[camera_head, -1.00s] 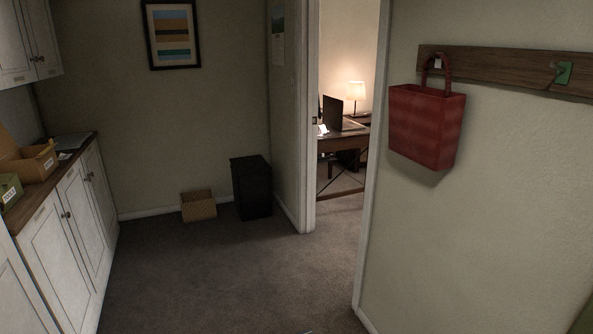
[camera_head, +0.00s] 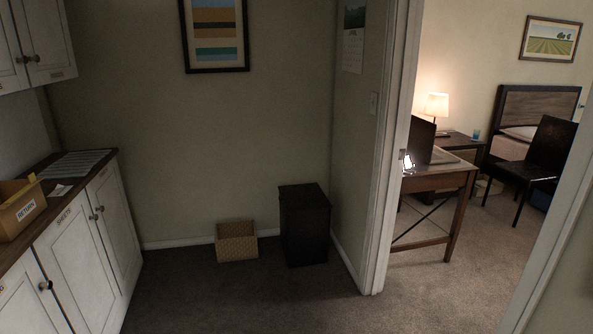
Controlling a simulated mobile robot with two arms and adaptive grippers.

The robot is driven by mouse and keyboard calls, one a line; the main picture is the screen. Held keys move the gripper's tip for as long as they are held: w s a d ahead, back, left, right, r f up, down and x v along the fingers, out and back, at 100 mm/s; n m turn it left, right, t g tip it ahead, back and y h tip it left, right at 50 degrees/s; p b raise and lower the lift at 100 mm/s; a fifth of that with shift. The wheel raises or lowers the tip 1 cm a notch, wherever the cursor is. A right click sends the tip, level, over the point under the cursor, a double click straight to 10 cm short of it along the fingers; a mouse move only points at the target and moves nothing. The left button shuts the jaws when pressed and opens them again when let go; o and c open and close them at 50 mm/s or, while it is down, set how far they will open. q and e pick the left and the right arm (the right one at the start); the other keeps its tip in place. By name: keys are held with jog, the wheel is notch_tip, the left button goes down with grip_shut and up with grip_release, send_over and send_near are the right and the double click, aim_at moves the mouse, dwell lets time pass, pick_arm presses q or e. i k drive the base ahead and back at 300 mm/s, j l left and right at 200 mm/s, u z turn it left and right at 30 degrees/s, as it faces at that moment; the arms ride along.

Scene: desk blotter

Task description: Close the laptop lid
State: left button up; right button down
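A dark laptop (camera_head: 420,141) stands open on a wooden desk (camera_head: 440,182) in the room beyond the doorway, at the right of the head view. Its lid is raised and seen from the side or back. The door frame hides the left part of the desk. Neither of my grippers shows in the view.
The doorway has a white frame (camera_head: 392,170) on its left side. Carpet (camera_head: 440,280) leads through it. A black bin (camera_head: 305,225) and a wicker basket (camera_head: 237,241) stand by the wall. White cabinets (camera_head: 85,250) line the left. A dark chair (camera_head: 545,155) stands beyond the desk.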

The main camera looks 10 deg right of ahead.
aim_at(421, 132)
jog(key=i+l+z, duration=0.1)
jog(key=i+z, duration=0.25)
jog(key=i, duration=0.55)
jog(key=i+j+z, duration=0.15)
jog(key=i+z, duration=0.2)
jog(key=i, duration=0.5)
